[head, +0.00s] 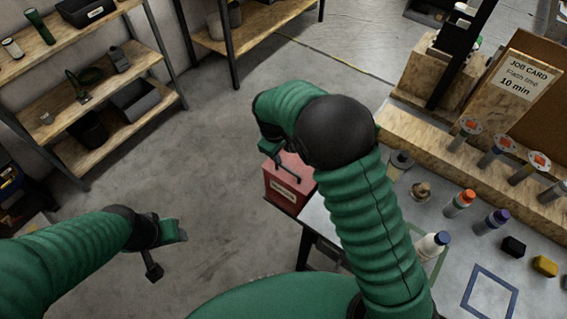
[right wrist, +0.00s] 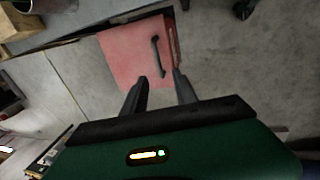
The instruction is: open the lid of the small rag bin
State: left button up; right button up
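The small rag bin (head: 283,194) is a red box with a pale label on its front, at the end of the workbench in the head view. In the right wrist view its red lid (right wrist: 128,52) looks closed and carries a black bar handle (right wrist: 156,55). My right gripper (right wrist: 161,82) is open, its two dark fingers apart and pointing at the lid. The handle's near end shows between the fingertips; I cannot tell whether they touch it. In the head view my right arm partly hides the bin. My left gripper (head: 168,250) is open and empty over the floor, far from the bin.
The workbench (head: 455,270) at right holds bottles, small blocks and a job card board (head: 515,85). A shelf rack (head: 105,100) with tools and bins stands at upper left. The concrete floor (head: 210,160) between is clear.

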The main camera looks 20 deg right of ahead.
jog(key=p, duration=0.1)
send_over(289, 170)
jog(key=a, duration=0.2)
jog(key=s+a+x, duration=0.1)
jog(key=x, duration=0.7)
jog(key=f, duration=0.1)
jog(key=d+f, duration=0.1)
jog(key=f, duration=0.1)
jog(key=d+f, duration=0.1)
jog(key=shift+f+p, duration=0.3)
jog(key=shift+f, duration=0.05)
jog(key=shift+s+d+f, duration=0.1)
jog(key=shift+s+f, duration=0.05)
jog(key=shift+f, duration=0.1)
jog(key=shift+a+f, duration=0.1)
jog(key=shift+a, duration=0.45)
jog(key=shift+c, duration=0.6)
jog(key=c, duration=0.5)
jog(key=shift+d+f, duration=0.1)
jog(key=shift+d, duration=0.2)
grip_shut()
pick_arm(q)
jog(key=shift+w+d+r, duration=0.15)
jog(key=shift+w+r, duration=0.3)
jog(key=shift+r, duration=0.35)
jog(key=shift+a, duration=0.2)
pick_arm(e)
jog(key=shift+a, duration=0.15)
